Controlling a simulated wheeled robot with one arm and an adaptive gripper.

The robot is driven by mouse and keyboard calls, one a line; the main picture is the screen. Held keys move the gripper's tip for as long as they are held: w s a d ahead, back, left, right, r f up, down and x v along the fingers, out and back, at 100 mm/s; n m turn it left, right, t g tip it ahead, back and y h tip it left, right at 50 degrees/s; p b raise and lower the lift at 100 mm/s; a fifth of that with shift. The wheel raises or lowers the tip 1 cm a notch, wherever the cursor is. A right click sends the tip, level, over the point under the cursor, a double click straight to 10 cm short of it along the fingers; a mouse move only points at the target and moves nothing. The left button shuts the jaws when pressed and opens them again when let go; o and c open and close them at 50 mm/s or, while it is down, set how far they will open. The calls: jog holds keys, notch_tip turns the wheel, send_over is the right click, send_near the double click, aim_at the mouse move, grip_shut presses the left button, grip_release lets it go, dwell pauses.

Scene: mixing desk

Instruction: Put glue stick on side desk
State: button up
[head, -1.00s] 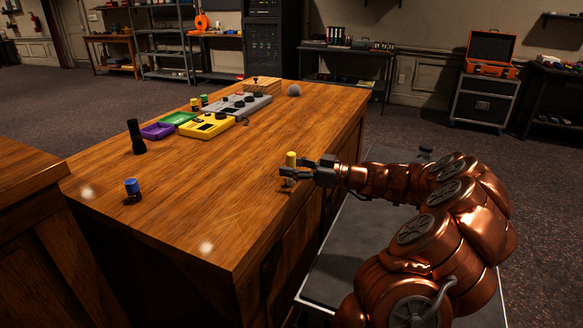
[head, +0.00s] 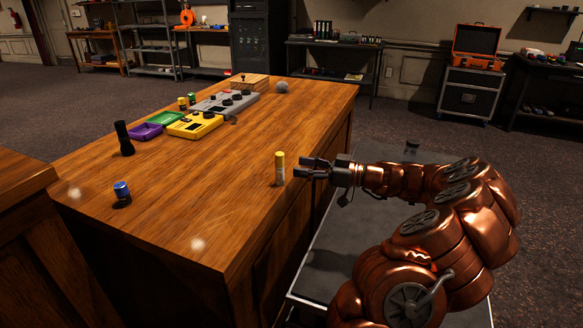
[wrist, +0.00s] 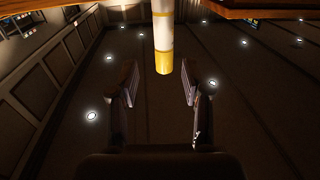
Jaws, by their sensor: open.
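The glue stick (head: 279,170), white with a yellow cap, stands upright on the wooden desk (head: 228,215) near its right edge. My gripper (head: 306,169) is open and empty just to the right of it, fingers pointing at it. In the wrist view, the glue stick (wrist: 163,38) shows at the top middle, just beyond and between the open fingertips of my gripper (wrist: 159,76). Which surface is the side desk, I cannot tell for sure.
A blue-capped item (head: 121,192) and a black flashlight-like object (head: 124,138) stand on the desk's left side. A grey surface (head: 322,272) lies under my arm. Another wooden top (head: 20,175) is at left.

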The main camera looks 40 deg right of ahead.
aim_at(279, 166)
jog(key=shift+o, duration=0.7)
jog(key=shift+s+d, duration=0.3)
jog(key=shift+s, duration=0.1)
jog(key=shift+w+a+f+m+p, duration=0.1)
jog(key=shift+w+a+m+p, duration=0.85)
jog(key=shift+m, duration=5)
jog(key=shift+w+a+f+m+p, duration=0.1)
jog(key=shift+w+a+m+p, duration=0.85)
jog(key=shift+m, duration=5.05)
jog(key=shift+w+a+f+m+p, duration=0.1)
jog(key=shift+w+a+m+p, duration=0.85)
jog(key=shift+m, duration=5)
jog(key=shift+w+d, duration=0.15)
jog(key=shift+d, duration=0.05)
